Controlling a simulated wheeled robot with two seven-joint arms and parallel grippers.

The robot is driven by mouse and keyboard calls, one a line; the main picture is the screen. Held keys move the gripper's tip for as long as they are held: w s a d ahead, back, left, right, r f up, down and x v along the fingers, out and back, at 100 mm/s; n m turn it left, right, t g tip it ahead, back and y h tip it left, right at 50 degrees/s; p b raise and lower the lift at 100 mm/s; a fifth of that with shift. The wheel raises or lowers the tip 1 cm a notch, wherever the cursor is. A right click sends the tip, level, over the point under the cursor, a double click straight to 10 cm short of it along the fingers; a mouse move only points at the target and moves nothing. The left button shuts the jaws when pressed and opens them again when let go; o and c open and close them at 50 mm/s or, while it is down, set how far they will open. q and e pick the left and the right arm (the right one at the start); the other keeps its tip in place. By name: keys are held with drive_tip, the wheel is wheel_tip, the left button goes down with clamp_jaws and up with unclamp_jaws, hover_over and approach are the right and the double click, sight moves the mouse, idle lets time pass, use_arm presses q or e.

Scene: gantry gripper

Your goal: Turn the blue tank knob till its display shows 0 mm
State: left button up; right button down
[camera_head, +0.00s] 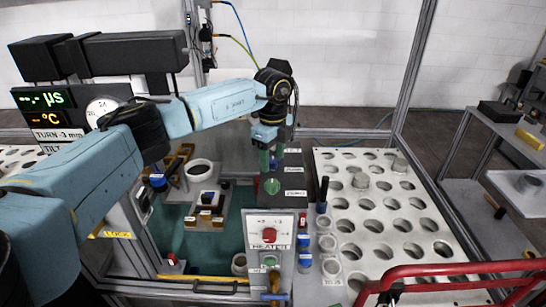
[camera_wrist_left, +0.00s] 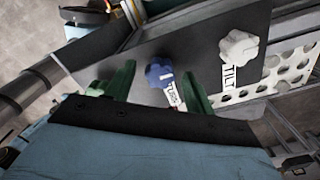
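The blue knob (camera_wrist_left: 160,73), with a TURN label below it, sits on a dark panel in the left wrist view. My left gripper (camera_wrist_left: 158,88) is open, its green fingers on either side of the knob with gaps showing. A white knob (camera_wrist_left: 238,46) with a TILT label is to the right. In the head view my left gripper (camera_head: 268,158) is over the middle of the bench; I cannot make out the blue knob there. My right gripper is not in view.
A plate with many round holes (camera_head: 385,205) fills the right of the bench. A HEATER panel (camera_head: 271,232) with a red knob stands front centre. A red rail (camera_head: 445,270) crosses the lower right. Metal frame posts (camera_head: 413,70) rise behind.

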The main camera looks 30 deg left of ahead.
use_arm(q)
drive_tip(key=c, duration=0.8)
drive_tip(key=shift+c, duration=0.2)
drive_tip(key=shift+m, duration=0.4)
drive_tip(key=m, duration=0.4)
drive_tip(key=shift+m, duration=0.3)
drive_tip(key=m, duration=1.8)
drive_tip(key=shift+b, duration=0.3)
drive_tip(key=shift+m, duration=0.3)
